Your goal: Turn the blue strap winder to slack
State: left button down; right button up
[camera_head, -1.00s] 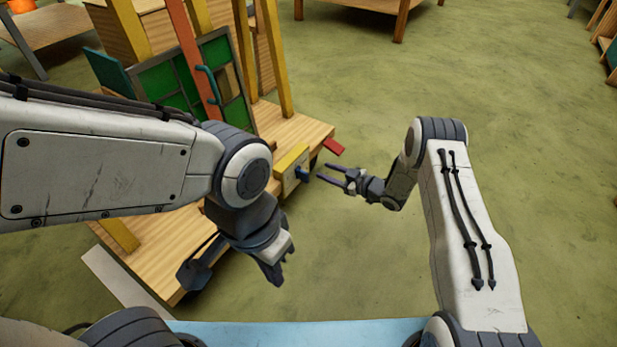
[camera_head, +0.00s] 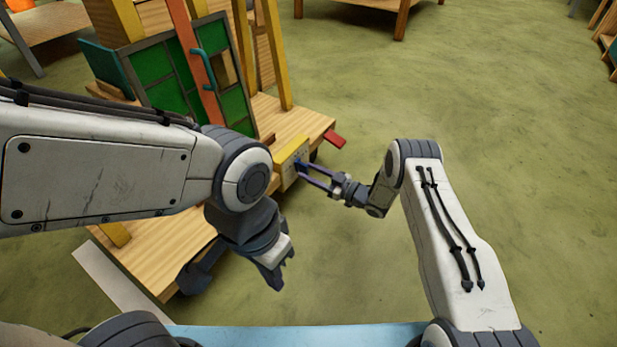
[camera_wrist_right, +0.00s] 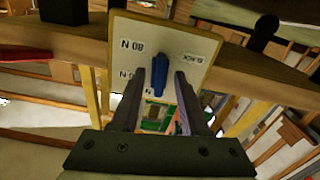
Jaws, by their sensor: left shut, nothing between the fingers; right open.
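The blue strap winder (camera_wrist_right: 158,76) stands on a pale plate (camera_wrist_right: 200,50) with printed marks, one reading "SLACK" at the right and one reading "80 N" at the upper left. In the head view the winder (camera_head: 299,167) is small and partly covered by my right gripper. My right gripper (camera_head: 301,172) is open, its fingertips at the winder; in the right wrist view its two fingers (camera_wrist_right: 158,82) lie on either side of the winder's lower end. I cannot tell whether they touch it. My left gripper (camera_head: 275,282) is shut and empty, hanging in front of the cart.
The plate is on the edge of a wooden cart (camera_head: 150,255) that carries a green leaded panel (camera_head: 163,85) behind an orange bar (camera_head: 190,55) with a teal handle. A red tab (camera_head: 334,139) sticks out at the cart's corner.

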jog(key=shift+w+a, duration=0.25)
jog(key=shift+a, duration=0.1)
grip_shut()
